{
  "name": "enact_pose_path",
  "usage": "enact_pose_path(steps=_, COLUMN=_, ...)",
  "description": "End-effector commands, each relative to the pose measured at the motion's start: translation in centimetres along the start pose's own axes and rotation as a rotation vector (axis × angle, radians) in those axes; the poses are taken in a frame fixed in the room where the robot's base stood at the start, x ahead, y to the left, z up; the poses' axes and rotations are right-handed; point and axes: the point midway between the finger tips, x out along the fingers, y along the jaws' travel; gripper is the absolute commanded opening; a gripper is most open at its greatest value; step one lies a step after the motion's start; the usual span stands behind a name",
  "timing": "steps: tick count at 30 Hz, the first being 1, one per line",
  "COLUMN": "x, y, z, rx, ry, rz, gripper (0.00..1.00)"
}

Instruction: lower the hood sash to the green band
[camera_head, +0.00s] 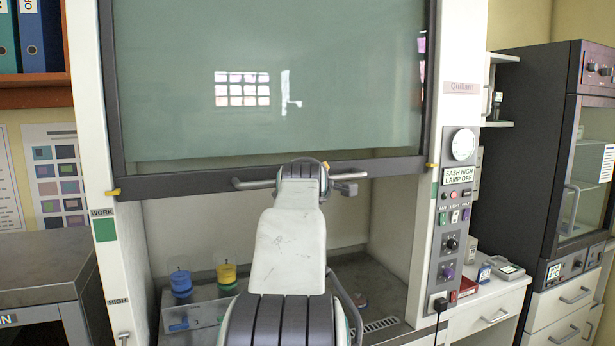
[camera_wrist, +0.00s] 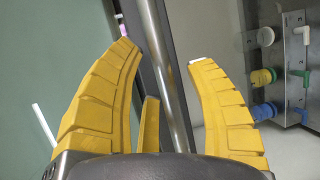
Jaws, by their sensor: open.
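The hood sash (camera_head: 265,80) is a large glass pane in a dark frame. Its bottom rail carries a metal bar handle (camera_head: 255,183). Yellow pointers (camera_head: 113,192) at the rail's ends sit above the green band (camera_head: 105,229) marked WORK on the left post; a green strip (camera_head: 434,190) also shows on the right post. My gripper (camera_wrist: 160,55) is open, with its yellow fingers on either side of the handle bar (camera_wrist: 168,75) in the wrist view; contact cannot be told. In the head view my arm mostly hides it. The display (camera_head: 461,174) reads SASH HIGH, LAMP OFF.
Below the sash, the hood interior holds blue (camera_head: 181,284) and yellow (camera_head: 227,275) capped containers on a rack at left. A control panel (camera_head: 453,235) is on the right post. A dark cabinet (camera_head: 525,150) stands right, and a grey bench (camera_head: 45,265) left.

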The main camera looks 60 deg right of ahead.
Motion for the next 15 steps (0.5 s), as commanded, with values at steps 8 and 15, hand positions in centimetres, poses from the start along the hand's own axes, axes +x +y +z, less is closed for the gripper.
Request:
enact_pose_path(steps=8, x=0.04, y=-0.03, z=-0.01, rx=0.000, ry=0.000, rz=-0.001, gripper=0.50)
enact_pose_path(steps=15, x=0.03, y=-0.04, z=-0.01, rx=0.000, ry=0.000, rz=-0.001, gripper=0.28)
